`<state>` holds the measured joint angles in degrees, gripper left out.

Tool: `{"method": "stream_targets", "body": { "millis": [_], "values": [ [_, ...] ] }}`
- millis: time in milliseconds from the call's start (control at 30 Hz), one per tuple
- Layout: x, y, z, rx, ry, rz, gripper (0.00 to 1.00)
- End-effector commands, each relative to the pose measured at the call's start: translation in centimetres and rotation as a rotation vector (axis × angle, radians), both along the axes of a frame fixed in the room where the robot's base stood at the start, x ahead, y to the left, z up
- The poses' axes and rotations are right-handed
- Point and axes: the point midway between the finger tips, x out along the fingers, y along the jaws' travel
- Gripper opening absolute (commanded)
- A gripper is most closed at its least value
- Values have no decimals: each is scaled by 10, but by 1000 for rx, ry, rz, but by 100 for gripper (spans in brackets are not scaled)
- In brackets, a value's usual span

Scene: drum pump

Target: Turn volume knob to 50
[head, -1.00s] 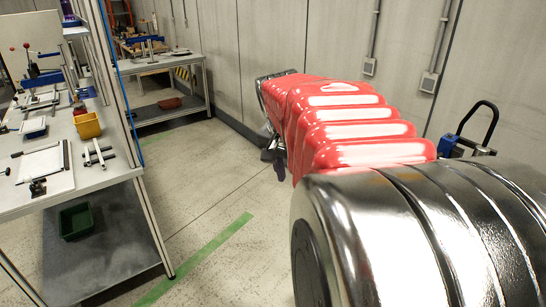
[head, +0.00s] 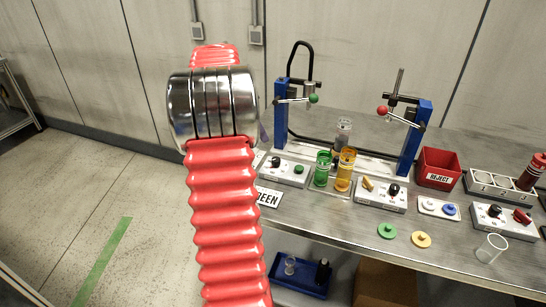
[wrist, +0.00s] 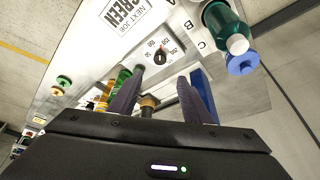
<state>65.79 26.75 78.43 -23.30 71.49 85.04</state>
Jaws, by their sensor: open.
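The volume knob (wrist: 160,57) is black, with small printed numbers around it on a white panel in the wrist view. Its pointer is too small to read surely.
The GREEN card (head: 268,196) lies at the bench's left edge. Blue-posted stands (head: 280,115), green (head: 323,168) and amber (head: 346,169) cylinders and a red REJECT bin (head: 438,167) stand to the right. A teal bottle (wrist: 225,25) is right of the dial in the wrist view.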

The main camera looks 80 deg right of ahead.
Motion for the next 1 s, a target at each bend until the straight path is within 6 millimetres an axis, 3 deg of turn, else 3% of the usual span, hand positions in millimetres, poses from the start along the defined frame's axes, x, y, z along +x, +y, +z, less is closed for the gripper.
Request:
{"method": "stream_targets", "body": {
  "millis": [467,1000],
  "values": [
    [-2,-1,-6,1,1,-1,44],
    [-25,-18,-76,2,1,0,44]
  ]
}}
